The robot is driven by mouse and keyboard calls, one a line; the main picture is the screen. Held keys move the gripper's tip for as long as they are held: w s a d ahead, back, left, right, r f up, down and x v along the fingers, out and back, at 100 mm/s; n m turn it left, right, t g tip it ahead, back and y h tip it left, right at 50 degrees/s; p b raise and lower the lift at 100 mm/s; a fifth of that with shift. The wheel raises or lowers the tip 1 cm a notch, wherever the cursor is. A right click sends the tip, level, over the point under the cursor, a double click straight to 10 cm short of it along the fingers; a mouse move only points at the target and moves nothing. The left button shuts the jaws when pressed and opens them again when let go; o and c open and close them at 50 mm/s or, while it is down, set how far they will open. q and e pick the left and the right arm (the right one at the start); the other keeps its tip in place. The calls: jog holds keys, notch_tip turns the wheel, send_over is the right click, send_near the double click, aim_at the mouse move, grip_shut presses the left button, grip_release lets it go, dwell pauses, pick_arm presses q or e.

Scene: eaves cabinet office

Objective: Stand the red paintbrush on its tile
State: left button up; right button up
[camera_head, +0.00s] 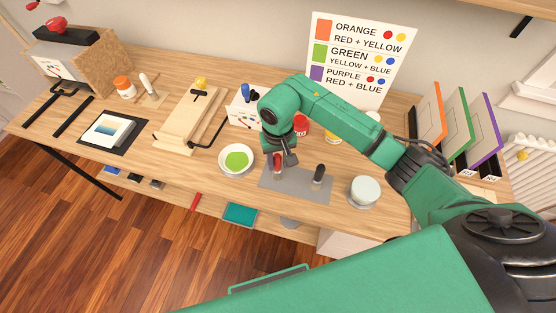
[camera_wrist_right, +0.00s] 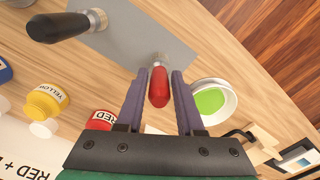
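The red paintbrush (camera_wrist_right: 159,88) appears upright, red handle toward the camera, its metal ferrule at the edge of the grey tile (camera_wrist_right: 165,32). In the head view, the red paintbrush (camera_head: 277,162) is partly hidden by my right gripper (camera_head: 279,157), near the left part of the grey tile (camera_head: 300,187). In the wrist view, my right gripper (camera_wrist_right: 158,72) is open, with one finger on each side of the red handle and narrow gaps between. A black-handled brush (camera_head: 318,173) stands on the same tile; it also shows in the wrist view (camera_wrist_right: 58,27). My left gripper is not in view.
A bowl of green paint (camera_head: 237,160) stands left of the tile, and a white-lidded jar (camera_head: 363,191) right of it. Paint pots, including a yellow one (camera_wrist_right: 47,98) and a red one (camera_wrist_right: 101,119), stand behind. A wooden press (camera_head: 185,125) is farther left.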

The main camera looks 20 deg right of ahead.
jog(key=shift+o, duration=0.9)
jog(key=shift+r+p, duration=0.3)
jog(key=shift+p, duration=0.05)
notch_tip(320, 180, up, 6)
jog(key=b, duration=0.3)
jog(key=shift+w+r, duration=0.1)
jog(key=shift+r, duration=0.15)
notch_tip(320, 180, up, 5)
jog(key=shift+r+b, duration=0.1)
jog(key=shift+b, duration=0.3)
